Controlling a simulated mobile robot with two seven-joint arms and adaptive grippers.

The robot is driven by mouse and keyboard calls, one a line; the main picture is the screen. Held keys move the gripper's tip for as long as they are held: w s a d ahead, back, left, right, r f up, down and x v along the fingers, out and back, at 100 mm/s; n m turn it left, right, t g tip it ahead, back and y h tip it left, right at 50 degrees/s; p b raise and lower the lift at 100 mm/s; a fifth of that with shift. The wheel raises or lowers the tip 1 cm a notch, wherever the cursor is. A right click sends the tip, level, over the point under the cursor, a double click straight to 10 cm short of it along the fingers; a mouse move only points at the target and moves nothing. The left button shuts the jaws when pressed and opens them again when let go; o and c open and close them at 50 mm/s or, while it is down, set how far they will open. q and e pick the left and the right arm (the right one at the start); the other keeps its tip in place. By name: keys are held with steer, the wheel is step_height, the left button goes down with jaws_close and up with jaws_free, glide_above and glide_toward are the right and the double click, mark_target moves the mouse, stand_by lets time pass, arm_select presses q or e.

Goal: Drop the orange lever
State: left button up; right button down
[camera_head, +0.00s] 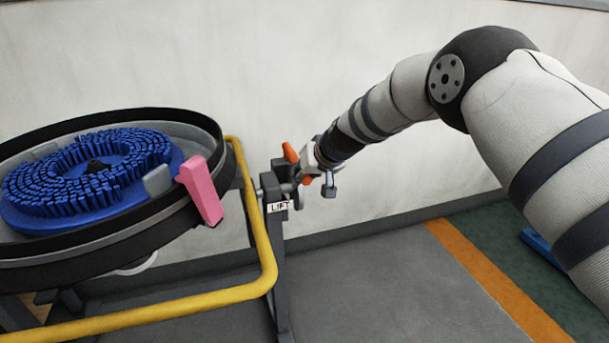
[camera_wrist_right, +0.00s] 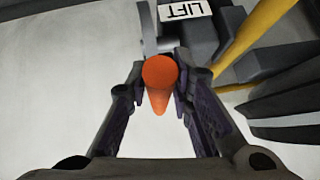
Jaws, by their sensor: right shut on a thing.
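The orange lever (camera_head: 290,153) sticks up beside the post with the LIFT label, right of the round tank. In the right wrist view the orange lever (camera_wrist_right: 160,80) shows its rounded end between the two fingers. My right gripper (camera_head: 312,172) is at the lever, its arm coming in from the right. In the wrist view the right gripper (camera_wrist_right: 160,95) is shut on the lever, a finger on each side. Part of the lever is hidden behind the gripper in the head view. My left gripper is not in view.
A white LIFT label (camera_head: 278,207) is on the dark post. A yellow rail (camera_head: 262,235) runs around the round tank (camera_head: 135,222), which holds a blue brush (camera_head: 95,180). A pink piece (camera_head: 202,190) sits on the tank's rim. The grey floor right of the post is clear.

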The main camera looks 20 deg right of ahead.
steer(key=c, duration=1.4)
jaws_free()
steer(key=shift+f, duration=0.25)
steer(key=shift+r, duration=0.1)
steer(key=v, duration=1.2)
